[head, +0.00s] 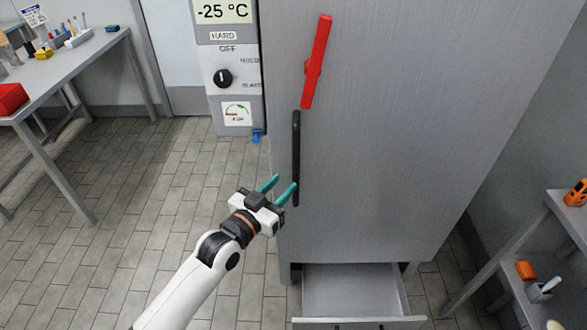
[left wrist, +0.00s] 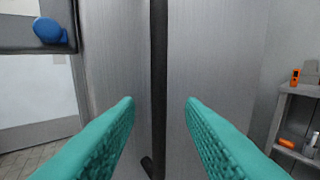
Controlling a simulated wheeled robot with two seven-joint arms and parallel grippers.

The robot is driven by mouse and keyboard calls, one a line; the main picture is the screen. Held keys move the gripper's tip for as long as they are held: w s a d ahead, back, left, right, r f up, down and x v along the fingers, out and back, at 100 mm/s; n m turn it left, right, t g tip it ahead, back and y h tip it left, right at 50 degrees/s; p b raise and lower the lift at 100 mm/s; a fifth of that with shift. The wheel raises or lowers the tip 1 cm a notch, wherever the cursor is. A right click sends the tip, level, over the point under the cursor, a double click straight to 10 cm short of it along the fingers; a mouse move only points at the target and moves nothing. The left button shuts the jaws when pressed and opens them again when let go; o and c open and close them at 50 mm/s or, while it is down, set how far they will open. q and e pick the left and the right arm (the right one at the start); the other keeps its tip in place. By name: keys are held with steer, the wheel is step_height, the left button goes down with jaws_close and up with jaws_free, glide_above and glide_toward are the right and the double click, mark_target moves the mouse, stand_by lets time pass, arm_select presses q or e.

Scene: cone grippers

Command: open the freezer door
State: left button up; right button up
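The freezer door (head: 400,130) is a tall grey metal panel and looks closed. A black vertical bar handle (head: 296,150) runs along its left edge. A red lever (head: 317,62) sits on the door above the handle, tilted slightly. My left gripper (head: 279,187), with teal fingers, is open near the lower part of the handle. In the left wrist view the black handle (left wrist: 158,80) stands between the two spread fingers (left wrist: 160,105), with gaps on both sides. My right gripper is not in view.
An open grey drawer (head: 350,292) sticks out below the door. A control panel (head: 232,75) reading -25 °C stands left of the door. A workbench (head: 60,65) is at left, a shelf (head: 550,250) at right. The tiled floor at left is clear.

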mark_target(294, 173)
arm_select(q)
steer(key=x, duration=0.7)
steer(key=shift+a, duration=0.1)
jaws_close()
